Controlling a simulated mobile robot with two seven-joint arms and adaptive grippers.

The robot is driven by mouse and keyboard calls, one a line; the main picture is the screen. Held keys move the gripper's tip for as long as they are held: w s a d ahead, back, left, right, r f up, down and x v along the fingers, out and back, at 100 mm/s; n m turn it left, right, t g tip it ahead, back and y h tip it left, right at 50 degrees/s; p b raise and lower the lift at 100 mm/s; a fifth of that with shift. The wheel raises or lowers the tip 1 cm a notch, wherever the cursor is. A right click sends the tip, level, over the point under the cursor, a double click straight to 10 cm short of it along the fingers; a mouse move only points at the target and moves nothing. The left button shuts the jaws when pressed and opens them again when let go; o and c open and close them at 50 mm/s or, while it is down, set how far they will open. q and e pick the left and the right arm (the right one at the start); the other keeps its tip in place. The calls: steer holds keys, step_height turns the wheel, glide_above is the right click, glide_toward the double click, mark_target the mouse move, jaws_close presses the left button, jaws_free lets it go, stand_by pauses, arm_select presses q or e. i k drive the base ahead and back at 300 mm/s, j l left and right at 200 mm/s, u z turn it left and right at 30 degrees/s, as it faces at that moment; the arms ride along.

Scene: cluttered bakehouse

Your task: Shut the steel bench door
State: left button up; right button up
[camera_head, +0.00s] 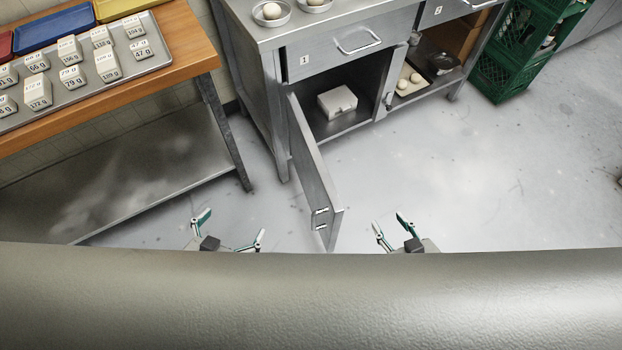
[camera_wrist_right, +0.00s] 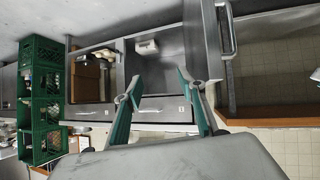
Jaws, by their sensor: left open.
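The steel bench (camera_head: 262,90) has its door (camera_head: 311,170) standing wide open, hinged at the left of the compartment under drawer 1 and swung out towards me. The door handle (camera_wrist_right: 229,30) shows in the right wrist view, on the door's outer face. My left gripper (camera_head: 232,228) is open and empty, left of the door, on its outer side. My right gripper (camera_head: 390,224) is open and empty, right of the door and apart from it. Its spread fingers (camera_wrist_right: 156,78) also show in the right wrist view, with the door panel (camera_wrist_right: 195,48) beyond.
A white box (camera_head: 337,102) sits inside the open compartment. A wooden-topped table (camera_head: 190,60) with labelled weights and a steel lower shelf stands at left. Green crates (camera_head: 505,75) are stacked at right. The floor right of the door is clear.

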mark_target(327, 207)
steer(key=k+j+z, duration=0.4)
steer(key=j, duration=0.2)
steer(key=k+j+z, duration=0.4)
steer(key=k+j, duration=0.05)
steer(key=k, duration=0.1)
